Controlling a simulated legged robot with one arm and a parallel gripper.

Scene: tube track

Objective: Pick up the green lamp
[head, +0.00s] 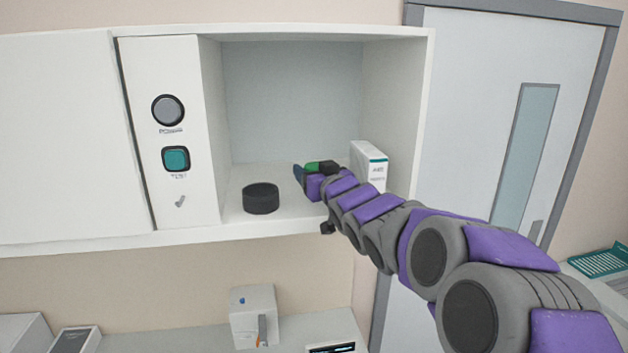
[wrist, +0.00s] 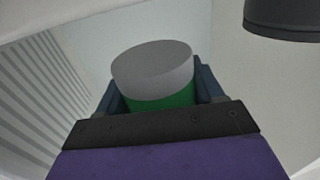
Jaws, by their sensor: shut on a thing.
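The green lamp (wrist: 160,98) sits between the two fingers of my gripper in the wrist view. It is a short cylinder with a grey top and a green lower part. My gripper (wrist: 155,92) is shut on it, with a dark blue finger on each side. In the head view, a small green part of the lamp (head: 312,167) shows at the end of my arm, inside the open cabinet. My gripper (head: 302,172) hides most of it there. I cannot tell whether the lamp touches the shelf.
A black round puck (head: 260,198) stands on the cabinet shelf (head: 240,216), left of my gripper. A white box (head: 369,165) stands close on the right. A panel with a grey button (head: 168,110) and a teal button (head: 176,158) is at left. A door (head: 480,110) is at right.

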